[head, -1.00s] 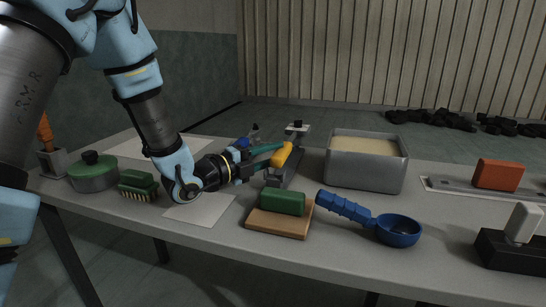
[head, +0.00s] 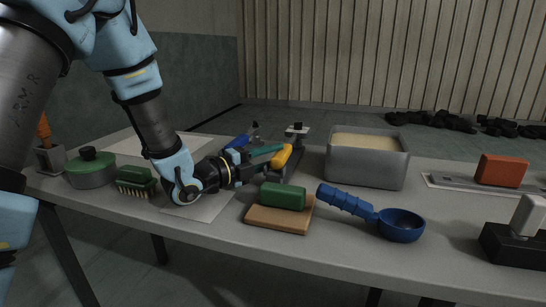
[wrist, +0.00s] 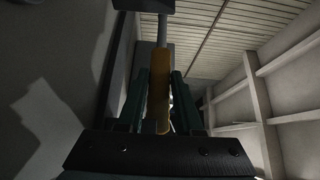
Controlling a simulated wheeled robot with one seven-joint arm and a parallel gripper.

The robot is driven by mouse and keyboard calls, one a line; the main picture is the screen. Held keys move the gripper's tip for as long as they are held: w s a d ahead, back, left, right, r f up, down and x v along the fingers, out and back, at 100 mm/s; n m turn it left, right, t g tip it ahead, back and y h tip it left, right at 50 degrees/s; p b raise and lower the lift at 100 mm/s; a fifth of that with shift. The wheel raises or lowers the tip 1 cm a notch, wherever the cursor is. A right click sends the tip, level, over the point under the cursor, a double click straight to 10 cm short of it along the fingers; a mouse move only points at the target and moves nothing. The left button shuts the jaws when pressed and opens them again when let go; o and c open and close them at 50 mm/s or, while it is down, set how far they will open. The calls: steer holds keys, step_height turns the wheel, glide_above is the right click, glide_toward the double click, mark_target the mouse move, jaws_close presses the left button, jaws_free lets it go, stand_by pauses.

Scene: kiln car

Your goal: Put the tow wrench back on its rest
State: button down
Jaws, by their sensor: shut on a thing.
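The tow wrench (head: 281,158) has a yellow-orange handle. My gripper (head: 268,157) is shut on this handle with its dark green fingers, over the middle of the table. In the wrist view the yellow handle (wrist: 159,88) lies between the two fingers (wrist: 155,105), and a grey shaft runs from it to a dark block-like end at the top. A low grey holder (head: 289,177) is just below and behind the handle and may be the rest; I cannot tell whether the wrench touches it. Most of the wrench's shaft is hidden in the head view.
Close in front are a green block on a wooden board (head: 279,218) and a blue scoop (head: 400,226). A grey bin (head: 367,168) stands to the right. A small post with a pale plate (head: 298,131) and a blue-handled tool (head: 238,142) are behind. A green brush (head: 137,182) lies left.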

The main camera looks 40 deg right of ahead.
steer(key=c, duration=0.5)
jaws_free()
steer(key=shift+f, duration=0.15)
steer(key=shift+a, duration=0.1)
steer(key=shift+a, duration=0.35)
steer(key=a, duration=1)
steer(key=shift+w+b, duration=0.3)
steer(key=shift+b, duration=0.1)
